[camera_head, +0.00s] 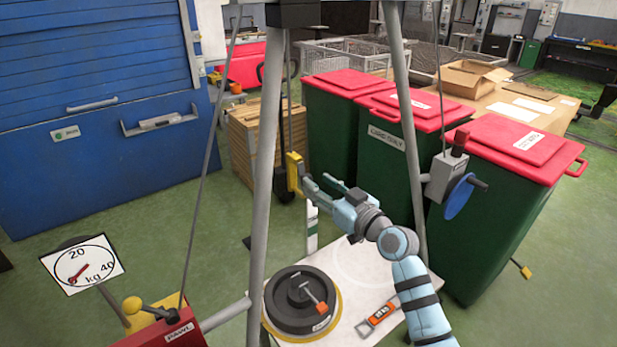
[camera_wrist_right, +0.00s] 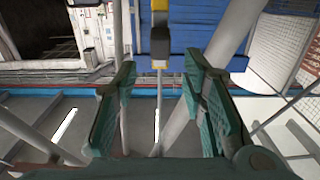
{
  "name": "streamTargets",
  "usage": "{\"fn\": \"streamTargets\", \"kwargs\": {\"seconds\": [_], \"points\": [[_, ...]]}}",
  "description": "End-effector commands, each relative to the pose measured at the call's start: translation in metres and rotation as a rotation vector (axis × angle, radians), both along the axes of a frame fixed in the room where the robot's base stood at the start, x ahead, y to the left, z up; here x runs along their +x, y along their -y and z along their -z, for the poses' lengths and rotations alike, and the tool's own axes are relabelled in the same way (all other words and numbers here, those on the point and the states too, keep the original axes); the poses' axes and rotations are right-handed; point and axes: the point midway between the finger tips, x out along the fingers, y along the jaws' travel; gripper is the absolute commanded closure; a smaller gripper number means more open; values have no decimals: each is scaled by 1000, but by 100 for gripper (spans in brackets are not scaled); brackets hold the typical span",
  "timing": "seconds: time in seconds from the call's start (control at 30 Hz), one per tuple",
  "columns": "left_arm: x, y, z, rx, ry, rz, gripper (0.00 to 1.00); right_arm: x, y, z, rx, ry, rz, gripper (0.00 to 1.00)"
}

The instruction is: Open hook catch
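A yellow hook (camera_head: 294,173) hangs on a line between the grey legs of a tripod frame. In the right wrist view the hook (camera_wrist_right: 160,8) shows at the top, with a dark part below it. Its catch is too small to make out. My right gripper (camera_head: 319,184) is just right of the hook in the head view. In the right wrist view the gripper (camera_wrist_right: 160,95) has its two fingers spread wide, with no object clearly held between them. Whether a finger touches the hook cannot be told. My left gripper is not in view.
The tripod legs (camera_head: 265,190) stand close to my right arm. A dark round weight (camera_head: 300,300) and an orange-ended strap tool (camera_head: 378,315) lie on a pale plate below. A winch with a blue wheel (camera_head: 459,196) is at right. Green bins (camera_head: 385,160) stand behind.

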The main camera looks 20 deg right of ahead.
Motion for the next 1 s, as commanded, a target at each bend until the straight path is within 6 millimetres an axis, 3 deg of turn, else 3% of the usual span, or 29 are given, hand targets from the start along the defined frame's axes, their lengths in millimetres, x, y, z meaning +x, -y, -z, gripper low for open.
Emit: {"fn": "streamTargets", "kwargs": {"seconds": [0.1,0.23,0.57,0.83,1.0], "points": [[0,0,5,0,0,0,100,26,-10,1,3,0,0,62],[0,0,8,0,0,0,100,43,-16,2,1,0,1,62],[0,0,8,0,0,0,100,51,-20,1,1,-1,1,62],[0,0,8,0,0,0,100,50,-19,1,1,-1,2,100],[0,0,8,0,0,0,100,50,-19,1,1,-1,2,100]]}}
